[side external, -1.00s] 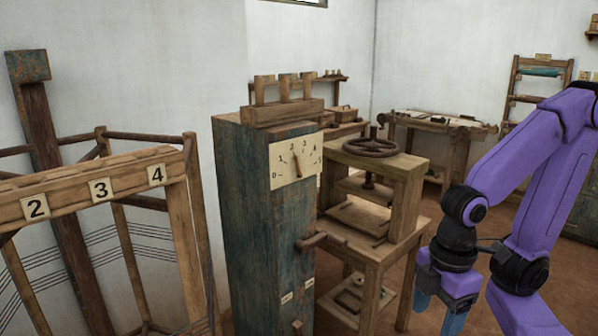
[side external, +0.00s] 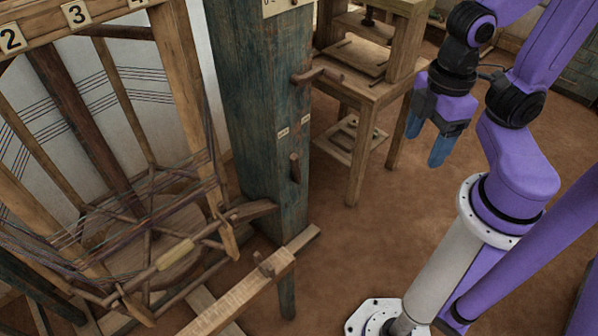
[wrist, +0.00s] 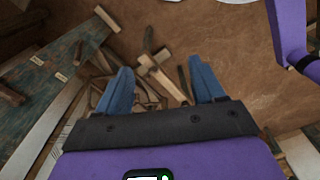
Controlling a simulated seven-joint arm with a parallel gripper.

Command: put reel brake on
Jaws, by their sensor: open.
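A short wooden lever (side external: 295,167) stands out from the blue-green wooden post (side external: 262,120), below two small labels (side external: 282,133) too small to read. A second, longer wooden handle (side external: 318,75) sits higher on the post. I cannot tell for sure which part is the reel brake. The reel (side external: 165,235), a wooden frame wound with threads, stands left of the post. My gripper (side external: 427,138) is open and empty, pointing down in free air right of the post, apart from both levers. In the wrist view my gripper (wrist: 162,82) shows its two blue fingers spread, with the post (wrist: 60,70) at upper left.
A wooden press stand (side external: 375,92) is behind my gripper. A wooden beam with a peg (side external: 240,300) juts out in the foreground, below the lever. The brown floor (side external: 385,220) between the post and my base is clear.

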